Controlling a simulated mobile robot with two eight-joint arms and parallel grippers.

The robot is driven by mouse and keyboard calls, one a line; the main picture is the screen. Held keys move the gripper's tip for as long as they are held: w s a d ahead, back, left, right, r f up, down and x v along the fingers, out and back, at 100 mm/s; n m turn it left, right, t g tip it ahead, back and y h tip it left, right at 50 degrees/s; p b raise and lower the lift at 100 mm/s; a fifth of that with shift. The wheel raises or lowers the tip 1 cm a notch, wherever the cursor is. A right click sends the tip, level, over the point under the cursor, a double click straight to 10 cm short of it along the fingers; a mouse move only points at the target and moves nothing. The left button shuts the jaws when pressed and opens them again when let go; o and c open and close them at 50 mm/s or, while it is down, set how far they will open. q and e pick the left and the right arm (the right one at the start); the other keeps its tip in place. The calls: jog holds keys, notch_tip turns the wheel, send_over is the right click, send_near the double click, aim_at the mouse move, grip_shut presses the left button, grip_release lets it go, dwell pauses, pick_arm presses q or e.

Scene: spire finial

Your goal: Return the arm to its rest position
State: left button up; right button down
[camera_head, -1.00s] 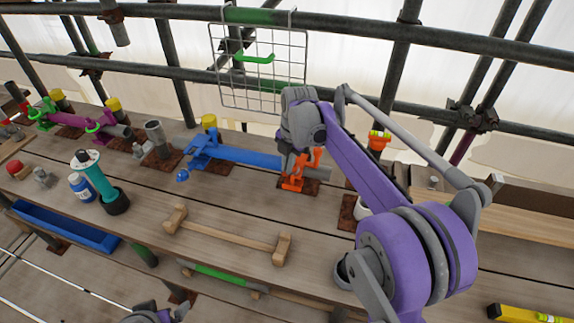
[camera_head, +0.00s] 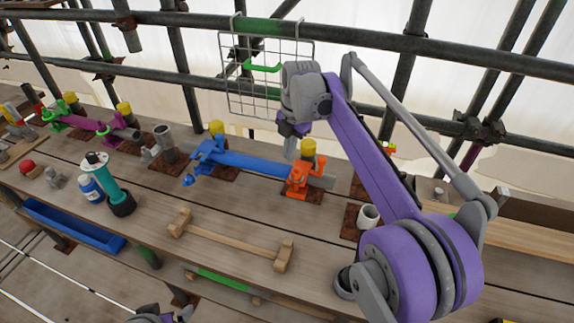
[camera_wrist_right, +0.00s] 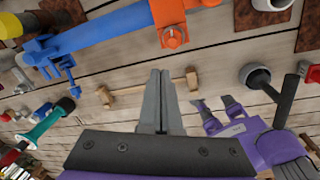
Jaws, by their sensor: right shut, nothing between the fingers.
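My right arm (camera_head: 375,165) reaches over the bench from the right. Its gripper (camera_head: 290,150) points down and hangs above and just left of the orange clamp (camera_head: 298,180). In the right wrist view its grey fingers (camera_wrist_right: 160,74) are together with nothing between them. The orange clamp sits around the right end of the blue bar (camera_head: 245,161), apart from the gripper. My left gripper (camera_head: 158,316) shows only partly at the bottom edge; its jaw state is unclear.
A wooden two-ended piece (camera_head: 232,242) lies on the bench front. A teal tool (camera_head: 107,180) and a blue bottle (camera_head: 91,188) stand left. A white cup (camera_head: 368,216) stands beneath the forearm.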

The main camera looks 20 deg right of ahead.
jog(key=shift+s+d+r, duration=0.1)
jog(key=shift+s+r, duration=0.1)
jog(key=shift+r, duration=0.3)
jog(key=shift+w, duration=0.1)
jog(key=s+f+m+t, duration=0.1)
jog(key=s+f+m, duration=0.3)
jog(key=s+m, duration=0.4)
jog(key=s+f+m+t, duration=0.2)
jog(key=s+f+m, duration=0.3)
jog(key=s+m, duration=0.3)
jog(key=s+f+m+t+h, duration=0.1)
jog(key=s+f+m, duration=0.4)
jog(key=s, duration=0.8)
jog(key=m, duration=0.3)
jog(key=shift+m+t, duration=0.3)
jog(key=shift+m, duration=0.1)
